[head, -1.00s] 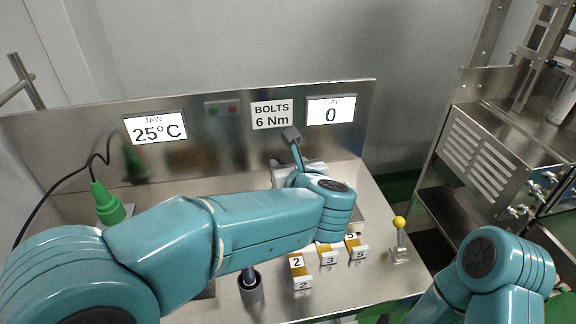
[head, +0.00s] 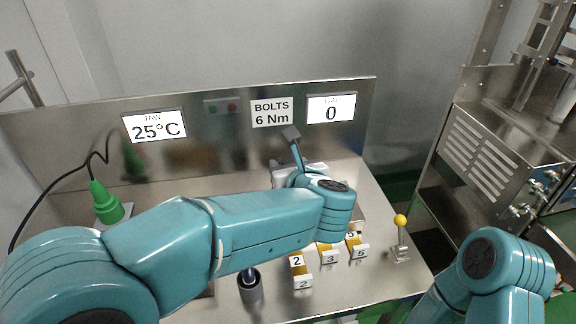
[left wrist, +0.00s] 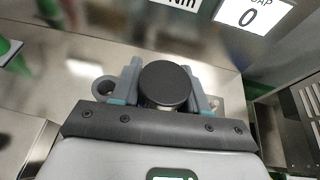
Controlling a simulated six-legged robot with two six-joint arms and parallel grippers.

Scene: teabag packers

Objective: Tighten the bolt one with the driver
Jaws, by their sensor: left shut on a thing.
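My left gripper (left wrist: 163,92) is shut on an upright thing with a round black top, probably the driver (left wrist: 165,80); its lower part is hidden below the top. A grey lug with a hole (left wrist: 106,88) shows beside the left finger. In the head view my left arm reaches across the bench, and its wrist and a pale body (head: 283,174) stand before the back panel; the fingertips and held thing are hidden there. I cannot make out bolt one in either view. My right arm shows at the lower right, its gripper out of frame.
A sign (head: 271,112) reads BOLTS 6 Nm; displays read 25°C (head: 155,126) and 0 (head: 331,108). A green corded tool (head: 106,204) stands left. Numbered blocks (head: 328,255), a dark cup (head: 251,291) and a yellow-knobbed lever (head: 400,222) are on the steel bench.

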